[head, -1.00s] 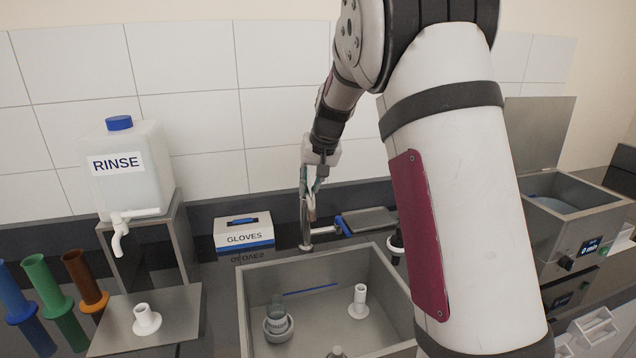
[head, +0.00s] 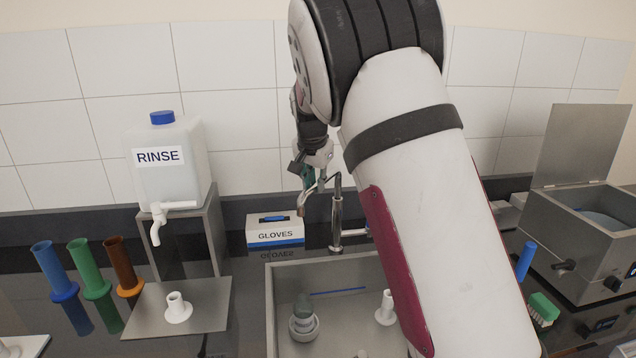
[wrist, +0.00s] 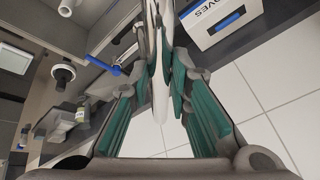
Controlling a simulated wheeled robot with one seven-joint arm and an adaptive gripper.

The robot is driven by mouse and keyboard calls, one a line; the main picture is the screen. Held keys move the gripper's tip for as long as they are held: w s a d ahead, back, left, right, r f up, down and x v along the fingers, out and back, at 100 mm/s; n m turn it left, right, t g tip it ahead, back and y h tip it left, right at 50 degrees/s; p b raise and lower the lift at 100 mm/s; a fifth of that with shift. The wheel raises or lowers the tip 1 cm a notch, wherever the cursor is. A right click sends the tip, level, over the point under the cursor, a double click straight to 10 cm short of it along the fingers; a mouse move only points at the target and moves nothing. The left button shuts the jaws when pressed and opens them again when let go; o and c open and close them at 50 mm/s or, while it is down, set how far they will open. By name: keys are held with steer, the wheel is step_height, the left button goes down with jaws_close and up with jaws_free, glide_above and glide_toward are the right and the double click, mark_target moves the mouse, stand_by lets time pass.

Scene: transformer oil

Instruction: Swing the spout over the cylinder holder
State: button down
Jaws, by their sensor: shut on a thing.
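The chrome tap post (head: 337,215) stands behind the sink in the head view. Its curved spout (head: 318,187) reaches left from the post top, with the outlet hanging near the glove box, behind the sink's back edge. My gripper (head: 308,182) is shut on the spout, left of the post. In the wrist view the green-padded fingers close around the pale metal spout (wrist: 160,88). A white tubular holder with a flanged foot (head: 386,308) stands in the sink, partly beside my arm. A similar white holder (head: 177,308) stands on the metal plate at left. I cannot tell which is the cylinder holder.
The sink (head: 270,310) also holds a grey-capped bottle (head: 303,312). The glove box (head: 275,233) sits left of the post. The rinse jug (head: 170,160) stands on a metal stand further left. My arm hides the sink's right side.

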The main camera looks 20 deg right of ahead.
steer(key=shift+w+a+r, duration=0.1)
steer(key=shift+w, duration=0.05)
steer(key=c, duration=1.5)
jaws_free()
steer(key=v, duration=1.2)
